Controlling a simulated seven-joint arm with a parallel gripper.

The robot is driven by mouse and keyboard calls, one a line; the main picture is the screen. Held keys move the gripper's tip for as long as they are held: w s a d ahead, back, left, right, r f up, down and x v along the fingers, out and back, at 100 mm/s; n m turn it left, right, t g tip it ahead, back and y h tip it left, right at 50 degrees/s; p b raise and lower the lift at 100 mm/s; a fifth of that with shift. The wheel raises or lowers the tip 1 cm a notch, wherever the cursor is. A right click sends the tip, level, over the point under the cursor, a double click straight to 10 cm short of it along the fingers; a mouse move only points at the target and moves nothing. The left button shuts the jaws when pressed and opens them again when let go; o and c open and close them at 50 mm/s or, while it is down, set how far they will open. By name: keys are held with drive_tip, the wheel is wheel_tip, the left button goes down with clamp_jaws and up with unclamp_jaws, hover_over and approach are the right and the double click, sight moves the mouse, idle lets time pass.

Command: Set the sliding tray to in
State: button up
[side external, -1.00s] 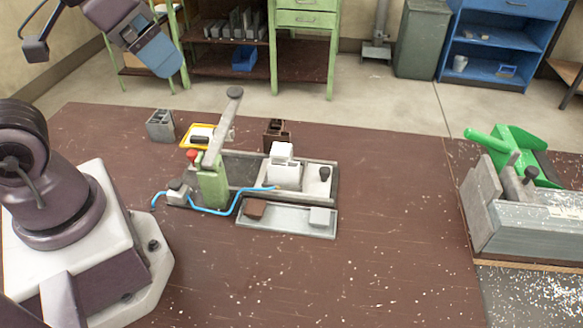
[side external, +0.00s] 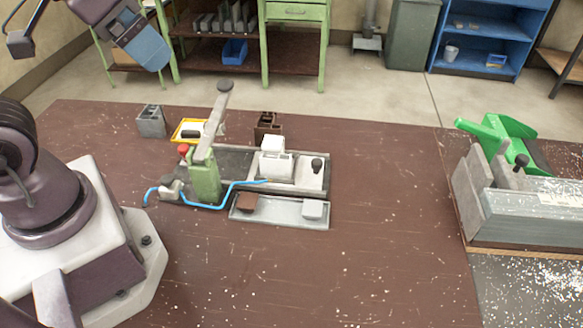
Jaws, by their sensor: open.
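On the brown bench stands a clamp fixture with a green post (side external: 205,180) and a long grey lever (side external: 216,118) raised at a slant. To its right, a light plate with an upright black knob (side external: 317,164) looks like the sliding tray (side external: 307,181). A pale block (side external: 276,164) stands at the plate's left part. I cannot tell how far the plate is slid. A shallow grey tray (side external: 278,219) in front holds a brown piece (side external: 246,203) and a light grey block (side external: 312,209).
A blue hose (side external: 214,203) runs along the fixture's front. Behind it are a yellow-rimmed tray (side external: 187,131), a grey hollow block (side external: 151,121) and a dark brown block (side external: 267,126). A grey-and-green machine (side external: 520,205) stands at right. The bench between is clear.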

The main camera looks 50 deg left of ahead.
drive_tip(key=shift+c, duration=1.3)
drive_tip(key=shift+w+d+f, duration=0.1)
drive_tip(key=shift+d+f, duration=0.15)
drive_tip(key=shift+f, duration=0.05)
drive_tip(key=c, duration=0.4)
drive_tip(key=shift+w+d+f+m+g, duration=0.25)
drive_tip(key=shift+w+d+f+g, duration=0.1)
drive_tip(key=shift+w+f+g, duration=0.15)
drive_tip(key=shift+w+d+f+m+g, duration=0.3)
drive_tip(key=shift+f+g, duration=0.1)
drive_tip(key=shift+f, duration=0.15)
drive_tip(key=shift+c, duration=0.7)
drive_tip(key=n+g+y, duration=0.4)
drive_tip(key=n+y, duration=0.1)
drive_tip(key=n, duration=1.4)
approach(318, 162)
drive_tip(key=shift+h, duration=0.3)
drive_tip(key=x, duration=0.8)
drive_tip(key=shift+a+f, duration=0.25)
drive_tip(key=shift+a, duration=0.15)
